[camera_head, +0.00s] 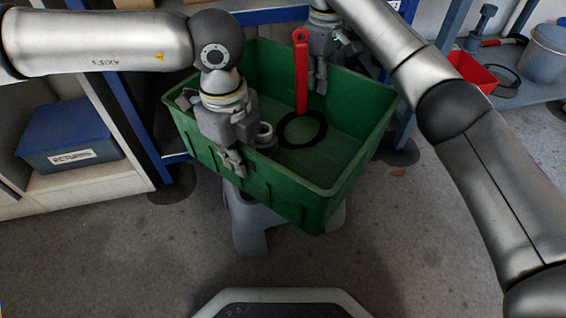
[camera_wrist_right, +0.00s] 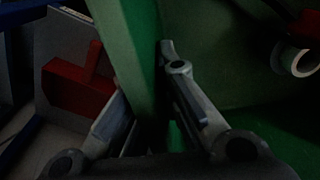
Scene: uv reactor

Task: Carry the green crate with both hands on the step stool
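The green crate (camera_head: 300,195) is in the middle of the head view, over the grey step stool (camera_head: 250,228). The crate hides most of the stool, and I cannot tell whether they touch. My left gripper (camera_head: 233,163) is on the crate's left front wall and appears shut on its rim. My right gripper (camera_head: 319,84) is at the far wall, partly hidden by my arm. In the right wrist view, the crate's green wall (camera_wrist_right: 128,50) runs between the right gripper's fingers (camera_wrist_right: 145,95), which appear closed on it.
Inside the crate are a red-handled tool (camera_head: 301,75), a black ring (camera_head: 303,130) and a white roll (camera_head: 265,130). A blue box (camera_head: 68,135) sits on the left shelf. A red bin (camera_head: 470,70) and grey bucket (camera_head: 546,52) are at right. The front floor is clear.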

